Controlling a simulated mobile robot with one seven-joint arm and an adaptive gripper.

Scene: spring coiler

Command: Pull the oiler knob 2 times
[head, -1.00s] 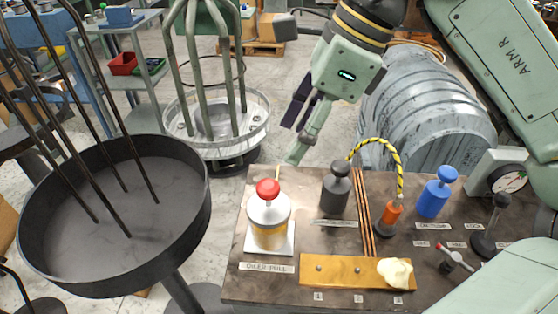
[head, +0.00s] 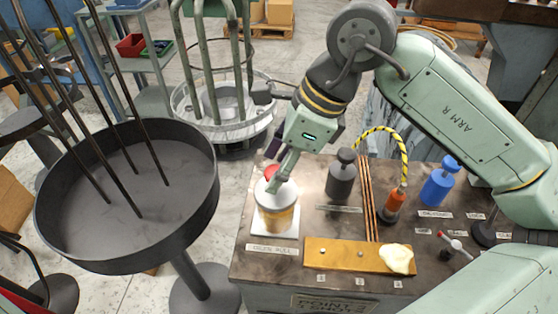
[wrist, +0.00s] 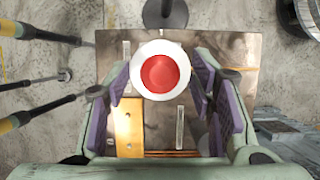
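The oiler (head: 275,217) is a white and amber jar on a white square base at the left of the bench. Its red knob (head: 272,172) is on top, partly hidden by my gripper (head: 279,164) in the head view. In the wrist view my gripper (wrist: 163,79) is open, its purple-padded fingers apart. The red knob (wrist: 160,73) shows between the fingertips, a little nearer the left finger, with the oiler's white top (wrist: 160,52) around it. I see no finger closed on the knob.
A dark grey plunger (head: 341,178) stands right of the oiler, with copper rods (head: 369,215), an orange holder (head: 393,206) with a striped cable and a blue bottle (head: 439,186) further right. A brass plate (head: 345,254) lies in front. A round dark pan (head: 110,240) stands left.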

